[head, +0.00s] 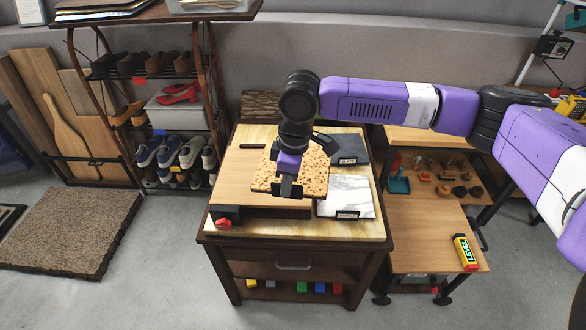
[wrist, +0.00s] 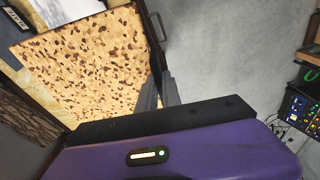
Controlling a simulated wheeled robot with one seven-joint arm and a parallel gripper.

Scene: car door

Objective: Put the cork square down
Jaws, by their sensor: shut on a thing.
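The cork square (head: 316,175), tan with dark brown flecks, is in my gripper (head: 288,188) above the top of the small wooden cabinet (head: 376,230). My gripper is shut on the cork at its near edge in the head view. The cork also fills the upper left of the wrist view (wrist: 85,68), where a dark finger lies along its right edge. I cannot tell whether the cork touches what is beneath it. It partly covers a plain wooden board (head: 234,182).
A dark slate tile (head: 352,147) and a white marble tile (head: 347,192), both labelled, lie on the cabinet's right side. A red-knobbed item (head: 223,224) is at the front left. A shoe rack (head: 150,115) stands left; a wooden bench (head: 430,235) with a level (head: 466,252) stands right.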

